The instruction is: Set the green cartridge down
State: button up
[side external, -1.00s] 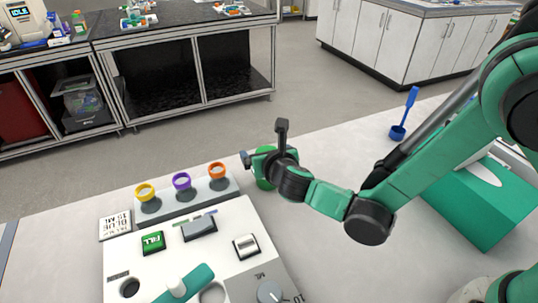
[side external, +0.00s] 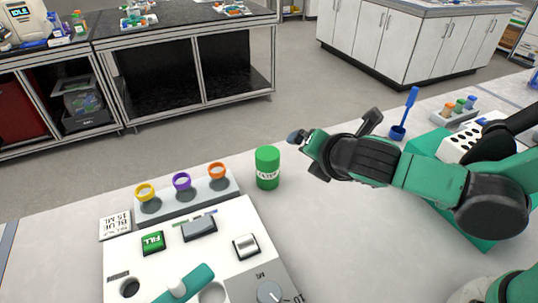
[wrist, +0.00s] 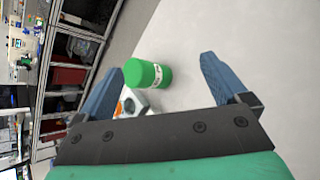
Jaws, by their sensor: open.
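The green cartridge (side external: 267,168) stands upright on the white bench top, with a white label band around it. It is just right of the rack with the coloured rings. My gripper (side external: 306,150) is to the right of the cartridge, apart from it, and open. In the wrist view the cartridge (wrist: 148,73) shows ahead of and between the two blue fingers of my gripper (wrist: 162,85), and neither finger touches it.
A grey rack (side external: 190,204) with yellow, purple and orange rings stands left of the cartridge. The white control panel (side external: 190,262) with a FILL button is in front. A blue scoop (side external: 398,131) stands at the back right, near a green box (side external: 428,146).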

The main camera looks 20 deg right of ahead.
jog(key=s+d+r+m+g, duration=0.1)
jog(key=s+d+m, duration=0.1)
jog(key=m, duration=0.6)
jog(key=s+d+r+m+g+y, duration=0.1)
jog(key=s+d+m, duration=0.1)
jog(key=d+m, duration=0.3)
jog(key=s+d+r+m+g+y, duration=0.1)
jog(key=d+m, duration=0.3)
jog(key=m, duration=0.8)
jog(key=shift+s+d+r, duration=0.2)
jog(key=shift+s+r, duration=0.05)
jog(key=shift+s, duration=0.3)
